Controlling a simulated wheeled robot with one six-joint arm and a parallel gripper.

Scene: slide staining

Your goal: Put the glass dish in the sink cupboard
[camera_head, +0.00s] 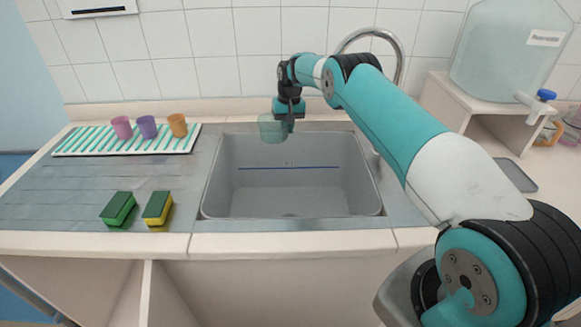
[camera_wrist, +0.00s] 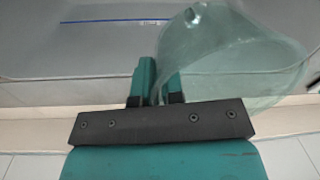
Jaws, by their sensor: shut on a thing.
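The glass dish (camera_head: 271,128) is a clear, greenish, cup-like vessel at the back edge of the sink. It also shows in the wrist view (camera_wrist: 245,62), large and see-through. My gripper (camera_head: 289,124) is shut on the dish's wall, with the dish to the left of the fingers in the head view. In the wrist view my gripper's (camera_wrist: 160,85) teal fingers meet at the dish's near left side. The cupboard under the sink shows below the counter front, with a pale upright panel (camera_head: 146,292) at the left; most of its inside is out of view.
The grey sink basin (camera_head: 290,205) is empty, with a blue line on its back wall. Two green-yellow sponges (camera_head: 118,208) lie on the left drainboard. Several coloured cups (camera_head: 147,127) stand on a striped mat (camera_head: 75,145). A tap (camera_head: 385,40) rises behind my arm; a water container (camera_head: 510,50) stands right.

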